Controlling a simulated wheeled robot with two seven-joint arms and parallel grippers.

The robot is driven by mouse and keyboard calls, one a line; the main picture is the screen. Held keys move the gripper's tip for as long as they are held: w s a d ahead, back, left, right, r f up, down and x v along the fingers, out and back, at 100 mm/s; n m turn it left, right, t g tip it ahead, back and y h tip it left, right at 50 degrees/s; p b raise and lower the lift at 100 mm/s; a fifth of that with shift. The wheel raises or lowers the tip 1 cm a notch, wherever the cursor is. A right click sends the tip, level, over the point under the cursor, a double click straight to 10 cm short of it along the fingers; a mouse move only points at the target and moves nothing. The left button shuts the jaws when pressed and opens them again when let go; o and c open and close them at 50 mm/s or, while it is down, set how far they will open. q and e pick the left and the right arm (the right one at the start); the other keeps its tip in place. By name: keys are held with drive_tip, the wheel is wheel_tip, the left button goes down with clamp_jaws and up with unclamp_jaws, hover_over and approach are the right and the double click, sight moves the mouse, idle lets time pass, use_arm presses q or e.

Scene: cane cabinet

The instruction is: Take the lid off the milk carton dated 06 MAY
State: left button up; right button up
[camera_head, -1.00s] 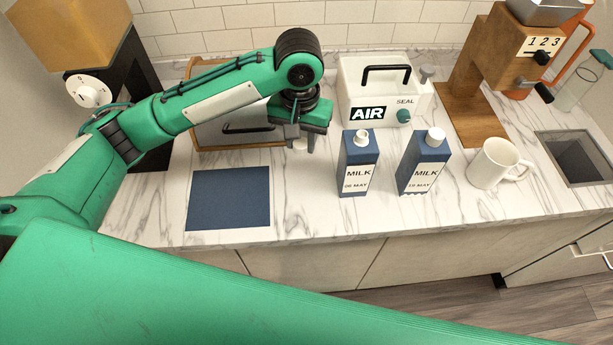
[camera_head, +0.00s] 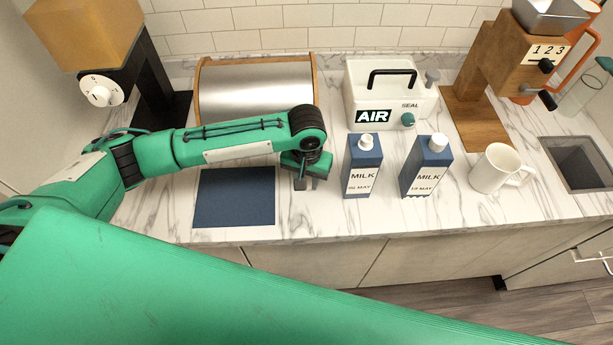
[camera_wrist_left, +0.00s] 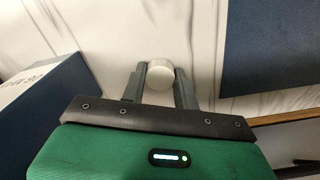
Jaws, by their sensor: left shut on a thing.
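The milk carton dated 06 MAY (camera_head: 362,170) stands upright on the counter, blue with a white label. Its white spout (camera_head: 366,142) has no lid on it. My left gripper (camera_head: 305,184) is low beside this carton, on its left, between it and the blue mat. In the left wrist view its fingers are shut on a round white lid (camera_wrist_left: 159,77); I cannot tell whether the lid touches the counter. The carton's side (camera_wrist_left: 45,115) shows at the left there. The milk carton dated 19 MAY (camera_head: 426,170) stands to the right with its white lid (camera_head: 438,141) on.
A blue mat (camera_head: 234,197) lies left of the gripper. Behind are a metal-fronted bin (camera_head: 256,90) and a white AIR sealing box (camera_head: 388,92). A white mug (camera_head: 492,168), a wooden grinder (camera_head: 490,80) and a sink (camera_head: 580,160) are at the right.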

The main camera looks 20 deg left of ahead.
use_arm(q)
drive_tip(key=o, duration=1.1)
drive_tip(key=shift+f, duration=0.1)
drive_tip(key=shift+r, duration=0.4)
wheel_tip(320, 180, up, 12)
drive_tip(key=shift+f+b, duration=0.2)
drive_tip(key=shift+b, duration=0.95)
